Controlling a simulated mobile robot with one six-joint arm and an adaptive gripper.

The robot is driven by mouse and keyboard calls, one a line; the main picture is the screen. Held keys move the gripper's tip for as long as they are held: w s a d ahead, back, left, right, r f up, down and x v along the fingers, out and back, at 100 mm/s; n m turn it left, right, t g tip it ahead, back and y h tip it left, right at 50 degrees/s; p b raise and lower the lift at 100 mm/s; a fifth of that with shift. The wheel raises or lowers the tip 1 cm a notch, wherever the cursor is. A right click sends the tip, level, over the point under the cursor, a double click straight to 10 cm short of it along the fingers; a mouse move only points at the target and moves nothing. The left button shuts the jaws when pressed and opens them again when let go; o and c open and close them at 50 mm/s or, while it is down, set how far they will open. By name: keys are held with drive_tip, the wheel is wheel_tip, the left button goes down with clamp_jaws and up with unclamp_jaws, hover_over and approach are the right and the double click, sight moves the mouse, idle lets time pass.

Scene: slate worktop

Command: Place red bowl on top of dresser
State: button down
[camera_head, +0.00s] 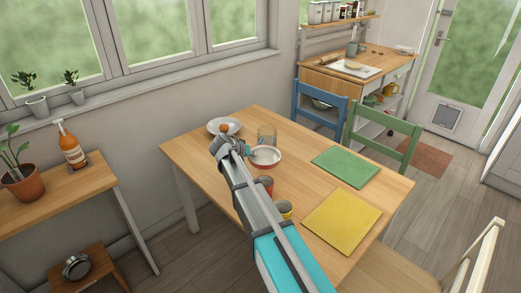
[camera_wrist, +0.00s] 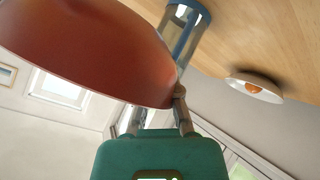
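The red bowl (camera_head: 265,157), pale inside, is upright on or just above the wooden table; contact below is hidden. My gripper (camera_head: 243,150) is at its left rim. In the wrist view the bowl (camera_wrist: 85,50) fills the upper left. One finger of my gripper (camera_wrist: 160,105) lies against its outer side; the other is partly hidden behind its wall. The fingers straddle the rim, but I cannot tell whether they are clamped on it. The likely dresser (camera_head: 395,72), a white unit with a wooden top, stands against the back wall, with a board and a grey vessel on top.
Blue (camera_head: 320,108) and green (camera_head: 385,137) chairs stand between the table and the dresser.

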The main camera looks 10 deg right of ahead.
drive_tip(key=s+a, duration=0.8)
drive_tip(key=a, duration=0.1)
drive_tip(key=shift+a, duration=0.15)
idle(0.4)
wheel_tip(320, 180, up, 9)
drive_tip(key=p, duration=0.8)
drive_tip(key=shift+f+p, duration=0.2)
drive_tip(key=shift+p, duration=0.1)
drive_tip(key=shift+s, duration=0.1)
